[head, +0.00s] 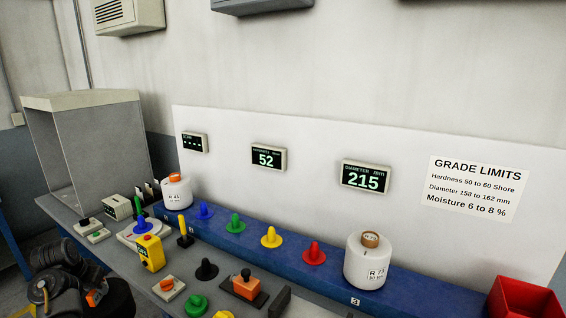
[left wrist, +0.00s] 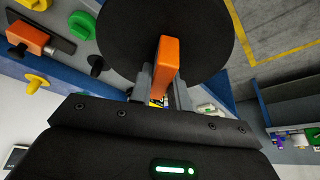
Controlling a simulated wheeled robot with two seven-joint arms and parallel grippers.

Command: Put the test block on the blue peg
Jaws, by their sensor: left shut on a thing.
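My left gripper (head: 92,298) is at the lower left in the head view, off the front of the bench. It is shut on an orange block, taken to be the test block (head: 98,297). In the left wrist view the orange block (left wrist: 166,68) stands out between the fingers (left wrist: 160,95), over a dark round surface. The blue peg (head: 205,211) stands bare on the blue rail (head: 340,283), left of the green peg (head: 235,224). The gripper is apart from it, lower and to the left. My right gripper is not in view.
A yellow peg (head: 271,238), a red peg (head: 314,254) and two white bobbins (head: 177,191) (head: 364,266) stand along the rail. A yellow box (head: 151,253), a black peg (head: 207,269) and an orange-topped fixture (head: 245,286) are on the bench between. A red bin (head: 523,298) is at right.

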